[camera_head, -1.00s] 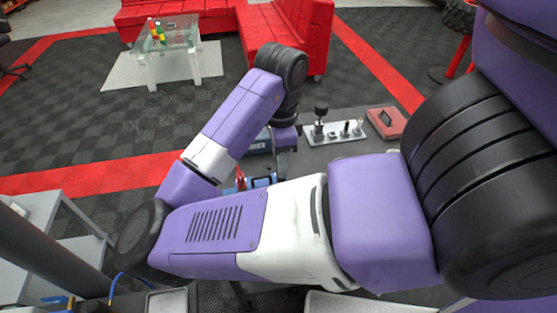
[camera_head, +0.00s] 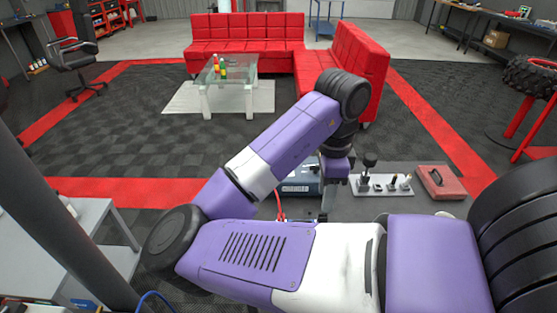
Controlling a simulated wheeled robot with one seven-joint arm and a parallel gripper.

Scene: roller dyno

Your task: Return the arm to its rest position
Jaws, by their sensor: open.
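My arm, purple and white with black joints, crosses the lower middle of the head view. Its forearm (camera_head: 285,140) slants up to a black wrist joint (camera_head: 343,95), which bends down toward a workbench. My gripper (camera_head: 326,198) hangs below the wrist over the bench. It is open, small in the picture and partly hidden by the arm; I see nothing held in it. A blue-grey case (camera_head: 300,184) lies on the bench behind it, partly covered by the forearm.
A metal plate with upright knobs (camera_head: 383,184) and a red case (camera_head: 440,182) stand right of the gripper. A grey side table (camera_head: 85,225) and a dark post (camera_head: 55,200) are at the left. Red sofas (camera_head: 248,32) and a glass table (camera_head: 228,75) stand farther back.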

